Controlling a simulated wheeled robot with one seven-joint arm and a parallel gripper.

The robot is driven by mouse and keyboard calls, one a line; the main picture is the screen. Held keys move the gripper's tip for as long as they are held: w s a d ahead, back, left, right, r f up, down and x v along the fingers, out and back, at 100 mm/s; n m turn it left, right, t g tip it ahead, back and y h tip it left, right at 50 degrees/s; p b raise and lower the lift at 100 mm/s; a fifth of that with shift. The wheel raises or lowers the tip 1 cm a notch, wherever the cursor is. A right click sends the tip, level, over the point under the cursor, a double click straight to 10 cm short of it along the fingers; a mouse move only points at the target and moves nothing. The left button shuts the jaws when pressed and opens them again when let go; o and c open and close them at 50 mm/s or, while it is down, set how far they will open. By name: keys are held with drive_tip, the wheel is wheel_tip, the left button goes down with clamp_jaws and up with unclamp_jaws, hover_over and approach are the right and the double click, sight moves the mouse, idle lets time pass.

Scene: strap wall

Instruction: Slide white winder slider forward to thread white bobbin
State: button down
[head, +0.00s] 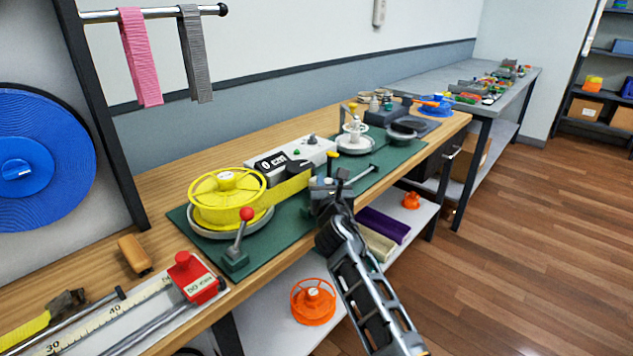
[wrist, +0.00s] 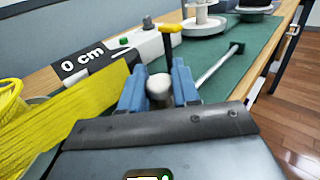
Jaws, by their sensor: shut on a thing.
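A white rounded knob (wrist: 158,87), apparently the winder slider's, sits between the blue fingers of my gripper (wrist: 159,88). The fingers are shut on it. In the head view my gripper (head: 328,186) is over the front of the green mat, at the near end of a metal rail (head: 358,177). The white bobbin (head: 354,130) stands upright on a round base beyond the gripper. A yellow strap (head: 287,190) runs from the yellow reel (head: 227,196) towards my gripper; its end is hidden.
A white counter box (head: 292,158) reading 0 cm stands behind the strap. A yellow-handled lever (wrist: 168,38) rises just beyond my fingers. A red-knobbed lever (head: 242,235) stands before the reel. The green mat (wrist: 218,84) is clear beside the rail.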

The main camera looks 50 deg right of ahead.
drive_tip(key=d, duration=0.6)
drive_tip(key=d+p, duration=0.1)
drive_tip(key=d, duration=0.5)
drive_tip(key=d+p, duration=0.1)
drive_tip(key=d, duration=0.5)
drive_tip(key=shift+w+d+r, duration=0.35)
drive_tip(key=shift+d, duration=0.05)
drive_tip(key=shift+d+r, duration=0.1)
drive_tip(key=shift+d, duration=0.05)
drive_tip(key=c, duration=1)
unclamp_jaws()
drive_tip(key=shift+d, duration=0.15)
drive_tip(key=shift+o, duration=0.5)
drive_tip(key=shift+s+a+f, duration=0.1)
drive_tip(key=shift+a+f, duration=0.1)
drive_tip(key=p+v, duration=0.3)
drive_tip(key=v, duration=0.4)
drive_tip(key=shift+s+a+r, duration=0.1)
drive_tip(key=shift+s+a, duration=0.05)
drive_tip(key=shift+s, duration=0.05)
